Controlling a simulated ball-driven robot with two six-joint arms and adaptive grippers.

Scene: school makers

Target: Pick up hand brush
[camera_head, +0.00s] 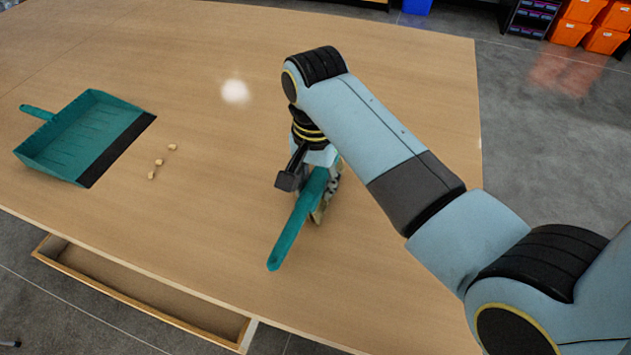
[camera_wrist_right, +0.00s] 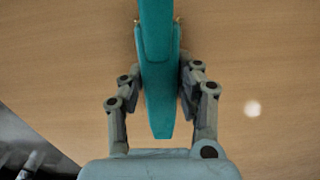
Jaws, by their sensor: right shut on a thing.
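The teal hand brush (camera_head: 292,232) is at the middle of the wooden table in the head view, its handle pointing toward the front edge. My right gripper (camera_head: 322,190) comes down on it from above and is shut on it. In the right wrist view the brush (camera_wrist_right: 157,60) runs between the two fingers of the gripper (camera_wrist_right: 158,80), one on each side. Light bristles show partly beneath it in the head view. I cannot tell whether the brush touches the table. My left gripper is not in view.
A teal dustpan (camera_head: 75,140) lies at the left of the table (camera_head: 200,210). Several small tan crumbs (camera_head: 159,162) lie beside it. An open drawer (camera_head: 140,290) juts out below the front edge. Orange bins (camera_head: 572,32) stand far off at upper right.

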